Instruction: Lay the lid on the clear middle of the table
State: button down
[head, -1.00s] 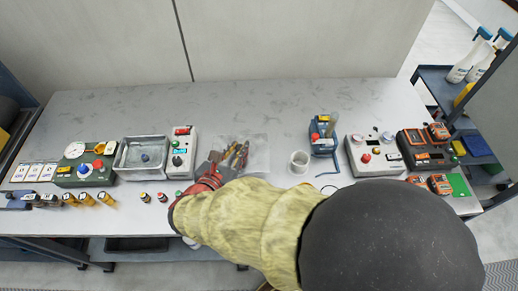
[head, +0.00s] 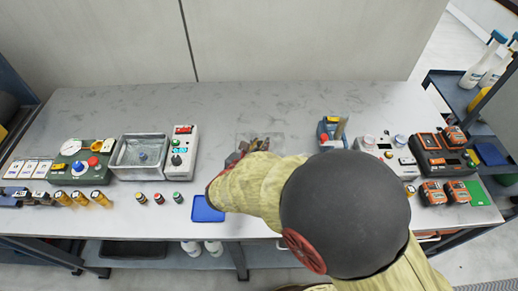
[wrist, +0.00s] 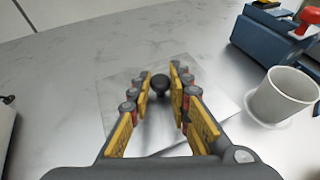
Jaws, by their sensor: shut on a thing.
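The lid is a clear, see-through square plate with a dark round knob. In the wrist view the lid (wrist: 116,98) lies level below my gripper (wrist: 160,74), and the knob (wrist: 161,85) is between the fingers. My gripper is shut on the lid by this knob. In the head view the lid (head: 277,142) is over the middle of the table (head: 250,105), partly hidden by my gripper (head: 256,146) and arm. I cannot tell whether the lid touches the tabletop or is slightly above it.
A white cup (wrist: 282,97) stands close right of the lid in the wrist view. A metal basin (head: 143,157) and a switch box (head: 180,152) stand left. A blue tray (head: 206,209) lies at the front edge. Devices stand right; the table's back strip is clear.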

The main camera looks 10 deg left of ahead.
jog(key=shift+f, duration=0.2)
jog(key=shift+f, duration=0.2)
jog(key=c, duration=1.7)
grip_release()
jog(key=shift+o, duration=0.2)
jog(key=shift+r, duration=0.1)
jog(key=shift+s+a+r, duration=0.1)
jog(key=shift+s+r, duration=0.05)
jog(key=shift+s, duration=0.05)
jog(key=p+v, duration=0.3)
jog(key=v, duration=0.8)
jog(key=shift+s+p, duration=0.3)
jog(key=shift+p, duration=0.05)
